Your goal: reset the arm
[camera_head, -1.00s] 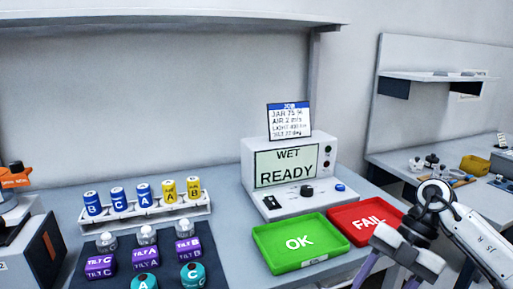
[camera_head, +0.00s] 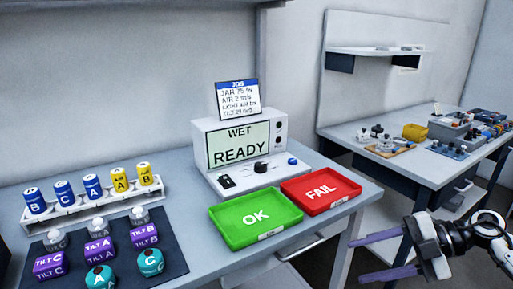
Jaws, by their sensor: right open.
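My right gripper (camera_head: 372,257) is at the lower right, in front of the table's right end and beyond its edge. Its two purple-grey fingers point left, are spread apart and have nothing between them. The right arm comes in from the right edge. My left gripper does not show. The green OK tray (camera_head: 290,222) and the red FAIL tray (camera_head: 348,200) lie on the table to the left of the right gripper, apart from it. Both trays are empty.
A grey tester (camera_head: 202,140) reading WET READY stands behind the trays. A white rack (camera_head: 95,218) holds blue and yellow cylinders. A dark mat (camera_head: 172,262) bears purple and teal blocks and white-domed pieces. A second bench (camera_head: 405,165) with tools stands at the back right.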

